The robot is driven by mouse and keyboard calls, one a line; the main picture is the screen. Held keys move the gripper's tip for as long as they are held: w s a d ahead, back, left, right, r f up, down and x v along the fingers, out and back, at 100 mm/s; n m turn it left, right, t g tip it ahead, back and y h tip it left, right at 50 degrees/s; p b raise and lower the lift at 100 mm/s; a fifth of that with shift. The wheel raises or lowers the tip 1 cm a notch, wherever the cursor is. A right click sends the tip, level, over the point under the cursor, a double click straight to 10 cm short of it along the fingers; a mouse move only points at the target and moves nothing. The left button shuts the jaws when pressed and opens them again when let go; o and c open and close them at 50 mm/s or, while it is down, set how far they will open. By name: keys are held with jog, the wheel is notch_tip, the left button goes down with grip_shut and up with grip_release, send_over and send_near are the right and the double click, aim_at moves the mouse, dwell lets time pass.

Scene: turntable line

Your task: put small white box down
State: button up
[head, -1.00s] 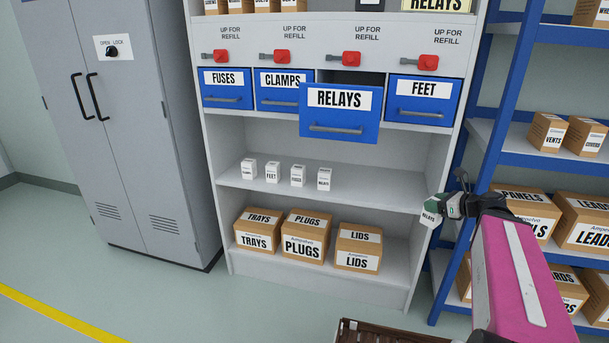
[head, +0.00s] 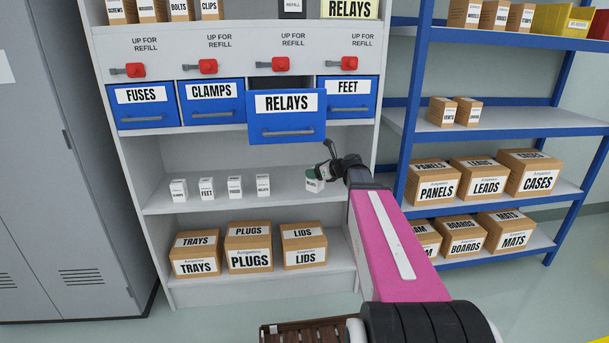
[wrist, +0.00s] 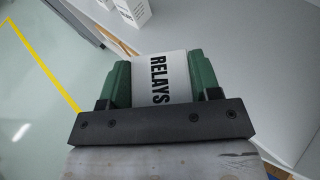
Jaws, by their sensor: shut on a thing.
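The small white box (wrist: 160,80), marked RELAYS, is between the two green fingers of my gripper (wrist: 163,85) in the wrist view. In the head view my gripper (head: 318,178) is shut on the box (head: 314,184) at the right part of the middle shelf (head: 225,195). The box looks tilted there. I cannot tell whether it touches the shelf. Several similar small white boxes (head: 207,187) stand in a row on that shelf, left of my gripper. The fingers partly hide the held box.
The blue RELAYS drawer (head: 287,121) is pulled out above the shelf. Cartons marked TRAYS, PLUGS and LIDS (head: 304,246) stand on the shelf below. A blue rack (head: 408,120) with cartons stands to the right. The shelf between the row and my gripper is clear.

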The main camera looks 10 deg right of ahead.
jog(key=w, duration=1.2)
jog(key=shift+w+f, duration=0.15)
jog(key=shift+f, duration=3.05)
jog(key=shift+w+f, duration=0.2)
jog(key=shift+f, duration=0.1)
jog(key=shift+f, duration=0.1)
jog(key=o, duration=1)
